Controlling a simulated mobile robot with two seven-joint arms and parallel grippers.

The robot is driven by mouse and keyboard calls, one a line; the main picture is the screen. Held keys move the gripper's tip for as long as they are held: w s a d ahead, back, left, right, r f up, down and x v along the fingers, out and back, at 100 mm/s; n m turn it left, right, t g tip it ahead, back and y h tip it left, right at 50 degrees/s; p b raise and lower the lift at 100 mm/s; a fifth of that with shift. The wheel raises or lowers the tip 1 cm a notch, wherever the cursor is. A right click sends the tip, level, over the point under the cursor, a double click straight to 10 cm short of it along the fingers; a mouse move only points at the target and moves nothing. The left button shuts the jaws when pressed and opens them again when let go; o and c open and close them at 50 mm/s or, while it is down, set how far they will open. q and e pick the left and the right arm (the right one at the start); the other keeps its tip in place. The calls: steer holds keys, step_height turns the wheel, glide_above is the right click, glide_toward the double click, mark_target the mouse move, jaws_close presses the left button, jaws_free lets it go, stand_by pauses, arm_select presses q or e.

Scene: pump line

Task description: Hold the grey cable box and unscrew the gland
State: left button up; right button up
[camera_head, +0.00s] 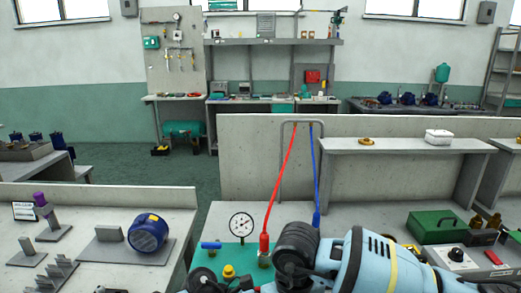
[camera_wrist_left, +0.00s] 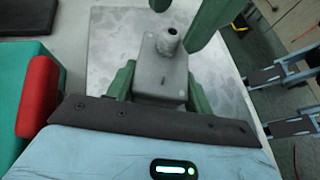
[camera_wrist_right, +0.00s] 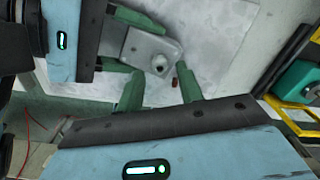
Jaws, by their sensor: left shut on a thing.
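The grey cable box (camera_wrist_left: 160,78) sits between the green fingers of my left gripper (camera_wrist_left: 160,90), which is shut on it. A round grey fitting with a dark hole, seemingly the gland (camera_wrist_left: 170,39), stands up from the box top. The box (camera_wrist_right: 138,46) and fitting (camera_wrist_right: 159,63) also show in the right wrist view. My right gripper (camera_wrist_right: 160,80) is open, with its fingertips apart near the fitting and nothing visibly held. The box and both gripper tips are out of sight in the head view, where my blue arm fills the lower middle.
A pale plate (camera_wrist_left: 110,45) lies under the box. A small brown piece (camera_wrist_right: 175,82) shows beside the fitting. The head view shows a pressure gauge (camera_head: 241,225), red hose (camera_head: 279,190), blue motor (camera_head: 148,233) and green toolbox (camera_head: 437,226). A red-and-green object (camera_wrist_left: 38,95) stands close left.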

steer(key=shift+f, duration=1.2)
steer(key=c, duration=0.8)
